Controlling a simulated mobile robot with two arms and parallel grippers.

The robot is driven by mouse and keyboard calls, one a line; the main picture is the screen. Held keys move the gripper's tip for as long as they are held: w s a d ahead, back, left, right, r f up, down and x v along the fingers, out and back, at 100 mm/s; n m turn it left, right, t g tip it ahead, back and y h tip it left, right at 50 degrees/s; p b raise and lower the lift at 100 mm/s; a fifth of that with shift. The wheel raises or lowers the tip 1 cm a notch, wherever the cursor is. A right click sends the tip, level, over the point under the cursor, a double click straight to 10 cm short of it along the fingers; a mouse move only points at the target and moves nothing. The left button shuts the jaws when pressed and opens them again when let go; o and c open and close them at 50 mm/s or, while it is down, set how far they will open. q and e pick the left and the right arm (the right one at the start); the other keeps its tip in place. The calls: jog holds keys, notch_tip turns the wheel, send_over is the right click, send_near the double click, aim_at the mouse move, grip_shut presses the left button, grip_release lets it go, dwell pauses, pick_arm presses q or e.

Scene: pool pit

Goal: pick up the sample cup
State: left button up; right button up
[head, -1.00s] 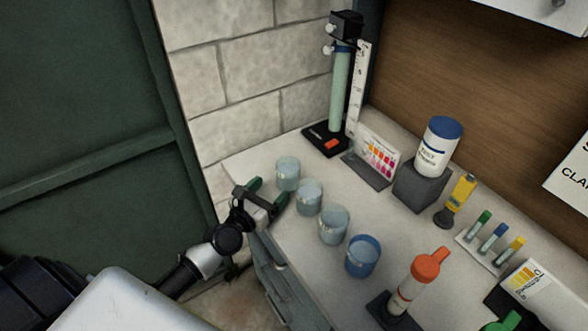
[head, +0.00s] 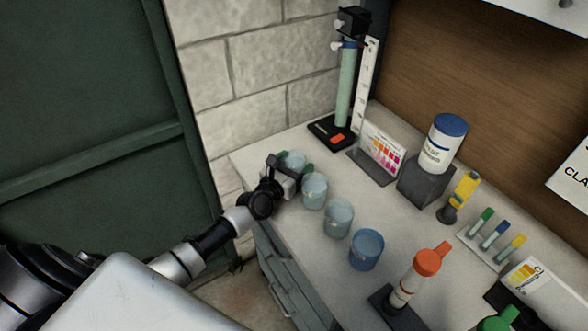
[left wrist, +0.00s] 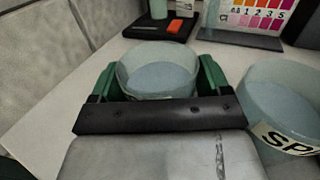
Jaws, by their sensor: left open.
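Several cups stand in a row along the counter's left side. The farthest is a clear cup (head: 294,158) with pale blue-grey contents. It also shows in the left wrist view (left wrist: 158,76), upright, with no readable label facing me. My left gripper (head: 289,166) is open, with its green fingers on either side of this cup; in the left wrist view the gripper (left wrist: 158,82) spans it. A small gap seems to show at the right finger; contact at the left is unclear. The gripper's dark crossbar hides the cup's lower near side. My right gripper is out of view.
A clear cup (head: 314,191) with a label starting "SP" (left wrist: 283,112) stands close right of the gripper. Another clear cup (head: 338,218) and a blue cup (head: 366,250) follow. A colour chart (head: 383,153) and tube stand (head: 332,134) are behind. Wall at left.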

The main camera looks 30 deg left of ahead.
pick_arm(q)
jog(key=c, duration=0.7)
notch_tip(320, 180, up, 10)
jog(key=p, duration=0.5)
jog(key=shift+p, duration=0.35)
jog(key=shift+c, duration=0.2)
